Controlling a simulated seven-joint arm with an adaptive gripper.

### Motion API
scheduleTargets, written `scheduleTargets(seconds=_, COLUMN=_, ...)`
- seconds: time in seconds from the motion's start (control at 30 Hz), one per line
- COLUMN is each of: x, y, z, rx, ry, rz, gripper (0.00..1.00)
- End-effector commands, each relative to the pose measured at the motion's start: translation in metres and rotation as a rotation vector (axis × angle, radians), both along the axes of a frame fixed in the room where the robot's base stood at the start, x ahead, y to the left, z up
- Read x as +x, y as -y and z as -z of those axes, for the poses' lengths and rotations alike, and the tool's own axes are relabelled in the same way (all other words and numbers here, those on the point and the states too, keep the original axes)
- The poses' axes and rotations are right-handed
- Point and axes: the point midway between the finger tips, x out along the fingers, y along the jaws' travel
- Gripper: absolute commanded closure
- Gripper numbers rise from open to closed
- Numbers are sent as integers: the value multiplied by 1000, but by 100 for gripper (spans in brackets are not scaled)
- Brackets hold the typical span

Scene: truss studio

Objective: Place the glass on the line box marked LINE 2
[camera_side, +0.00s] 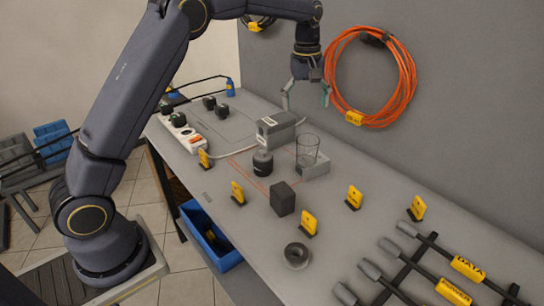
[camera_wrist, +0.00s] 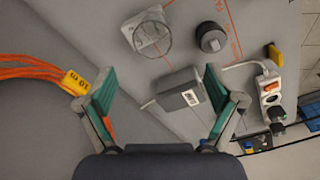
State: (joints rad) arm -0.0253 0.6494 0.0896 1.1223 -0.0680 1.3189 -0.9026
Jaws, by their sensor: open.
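The clear glass (camera_side: 308,148) is upright in the side view and appears to rest on a low pale grey box (camera_side: 319,169). In the wrist view the glass (camera_wrist: 153,39) overlaps the pale box (camera_wrist: 143,28). A larger grey box (camera_side: 276,129) stands behind and left of it; in the wrist view this box (camera_wrist: 181,93) shows a white label. I cannot read LINE 2 on either box. My gripper (camera_side: 307,97) is open and empty, raised above the table and apart from the glass. Its spread fingers (camera_wrist: 160,80) show in the wrist view.
A dark round weight (camera_side: 263,162) stands left of the glass, and a dark block (camera_side: 282,198) is nearer the camera. Several yellow tags (camera_side: 308,223) stand around. A power strip (camera_side: 183,132) is at left, a cable rack (camera_side: 430,270) at right. An orange cable coil (camera_side: 405,75) hangs on the wall.

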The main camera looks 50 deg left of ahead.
Motion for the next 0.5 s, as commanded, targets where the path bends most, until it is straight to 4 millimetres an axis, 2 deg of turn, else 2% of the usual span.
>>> scheduleTargets(seconds=0.03, x=-17, y=3, z=-24, rx=0, ry=33, rz=53, gripper=8)
scheduleTargets(seconds=0.1, x=-47, y=8, z=-50, rx=7, ry=79, rz=151, gripper=8)
scheduleTargets(seconds=0.23, x=-112, y=16, z=-85, rx=38, ry=169, rz=346, gripper=8)
scheduleTargets(seconds=0.37, x=-183, y=26, z=-98, rx=89, ry=254, rz=544, gripper=8)
scheduleTargets(seconds=0.4, x=-204, y=28, z=-97, rx=109, ry=278, rz=605, gripper=8)
scheduleTargets(seconds=0.5, x=-252, y=32, z=-87, rx=164, ry=330, rz=744, gripper=8)
